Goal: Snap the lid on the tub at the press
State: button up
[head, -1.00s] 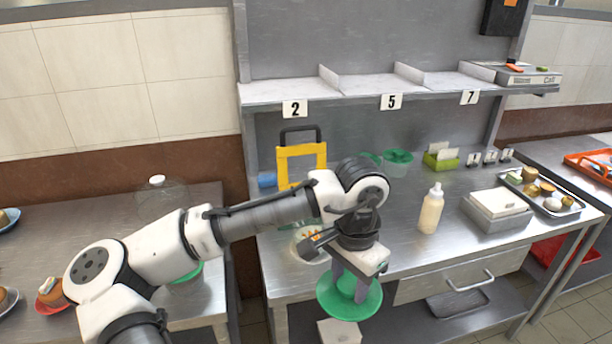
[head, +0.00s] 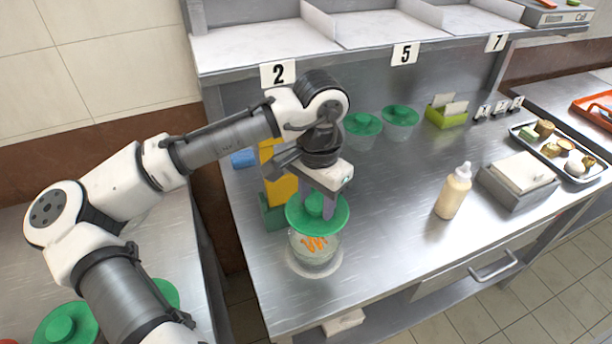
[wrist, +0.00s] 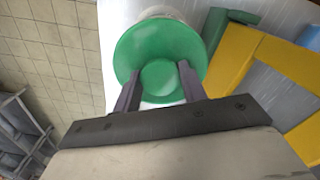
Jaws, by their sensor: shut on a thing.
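My gripper (head: 318,206) is shut on the knob of a round green lid (head: 339,217), and the wrist view shows a finger on each side of the knob. The lid (wrist: 148,47) is held about level over a clear tub (head: 313,262) with orange pieces in it. The tub stands near the left front of the steel table. I cannot tell whether the lid touches the rim. In the wrist view part of the tub (wrist: 163,13) shows past the lid. The yellow press (head: 281,190) stands just behind the tub, partly hidden by my gripper.
Two tubs with green lids (head: 362,123) (head: 399,115) stand further back. A cream squeeze bottle (head: 453,194), a grey box (head: 517,184) and a food tray (head: 556,150) are to the right. The table middle (head: 390,210) is clear. A shelf (head: 375,30) runs above.

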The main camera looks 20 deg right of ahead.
jog(key=shift+w+f, duration=0.1)
jog(key=shift+w, duration=0.1)
jog(key=shift+s+f+b, duration=0.15)
jog(key=shift+f+b, duration=0.25)
jog(key=shift+b, duration=0.2)
notch_tip(320, 180, down, 4)
jog(key=b, duration=0.3)
jog(key=shift+r+b, duration=0.15)
jog(key=shift+b, duration=0.15)
jog(key=shift+f+b, duration=0.3)
jog(key=shift+f, duration=0.5)
jog(key=shift+a+p, duration=0.15)
jog(key=shift+p, duration=0.3)
jog(key=shift+f+p, duration=0.25)
jog(key=shift+p, duration=0.15)
dwell(1.2)
